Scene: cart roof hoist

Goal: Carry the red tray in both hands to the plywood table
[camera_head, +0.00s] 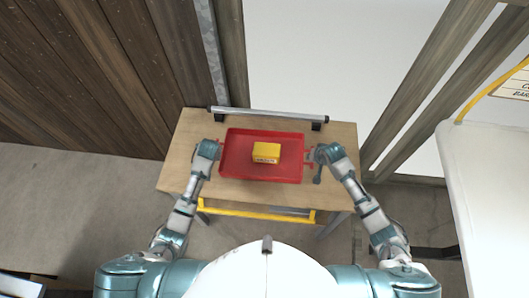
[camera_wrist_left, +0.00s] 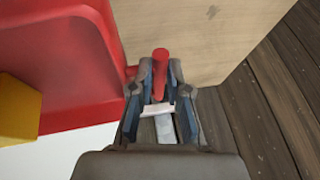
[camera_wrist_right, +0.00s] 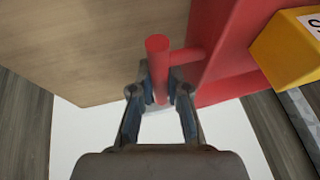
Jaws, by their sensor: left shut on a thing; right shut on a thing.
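The red tray (camera_head: 235,164) is level over the plywood table (camera_head: 180,170) in the head view, with a yellow box (camera_head: 266,153) near its middle. I cannot tell whether the tray touches the tabletop. My left gripper (camera_head: 216,147) is shut on the handle at the tray's left end; in the left wrist view the red handle bar (camera_wrist_left: 160,68) stands between the fingers. My right gripper (camera_head: 311,157) is shut on the handle at the right end; the right wrist view shows that red bar (camera_wrist_right: 157,60) between the fingers.
A grey rail (camera_head: 268,115) runs along the table's far edge. A yellow bar (camera_head: 255,212) lies below the near edge. Wooden boards (camera_head: 85,60) rise at the left, and a white panel (camera_head: 490,190) stands at the right. Bare tabletop shows around the tray.

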